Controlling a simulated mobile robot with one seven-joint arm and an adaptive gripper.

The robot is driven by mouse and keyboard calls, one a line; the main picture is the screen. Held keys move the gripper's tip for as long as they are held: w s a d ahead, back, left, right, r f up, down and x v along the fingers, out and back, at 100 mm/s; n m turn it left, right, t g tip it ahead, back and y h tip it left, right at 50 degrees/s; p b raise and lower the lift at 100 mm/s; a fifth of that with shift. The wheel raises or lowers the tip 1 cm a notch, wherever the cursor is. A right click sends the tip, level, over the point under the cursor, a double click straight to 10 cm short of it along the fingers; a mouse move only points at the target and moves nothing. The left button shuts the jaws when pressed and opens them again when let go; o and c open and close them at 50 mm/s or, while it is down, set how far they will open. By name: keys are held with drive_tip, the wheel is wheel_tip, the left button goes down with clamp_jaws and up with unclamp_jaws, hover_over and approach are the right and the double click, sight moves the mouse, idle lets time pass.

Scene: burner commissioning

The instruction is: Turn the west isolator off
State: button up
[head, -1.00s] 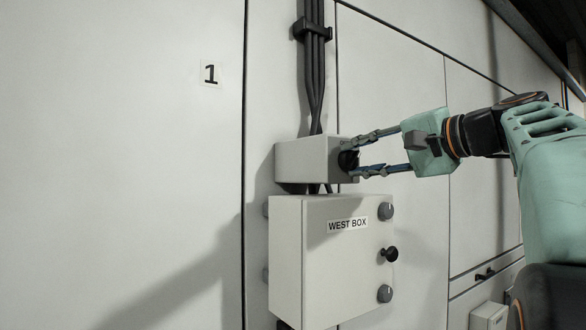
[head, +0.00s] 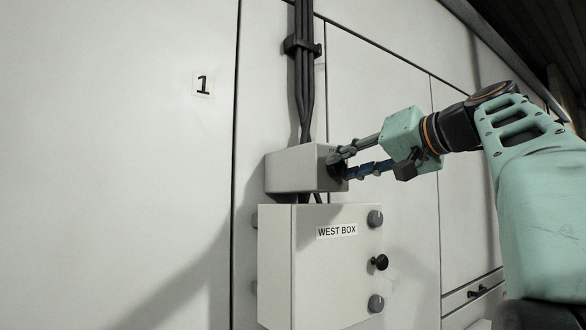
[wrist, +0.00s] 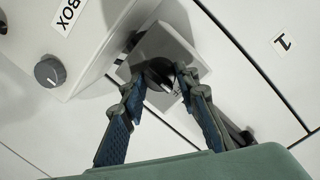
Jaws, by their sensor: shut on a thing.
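The isolator is a small grey box (head: 292,170) on the wall, directly above the cabinet labelled WEST BOX (head: 290,270). Its dark rotary knob (wrist: 157,74) is on the box's front face. My gripper (head: 340,166) reaches in from the right with its two fingers on either side of the knob, shut on it. In the wrist view the fingers (wrist: 160,84) straddle the knob and look tilted around it. The fingers partly cover the knob, and I cannot read its marks.
Black cables (head: 304,80) run up from the isolator. A panel marked 1 (head: 203,85) is at left.

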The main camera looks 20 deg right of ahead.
idle(0.4)
drive_tip(key=o, duration=1.1)
drive_tip(key=shift+o, duration=0.2)
drive_tip(key=v, duration=1.2)
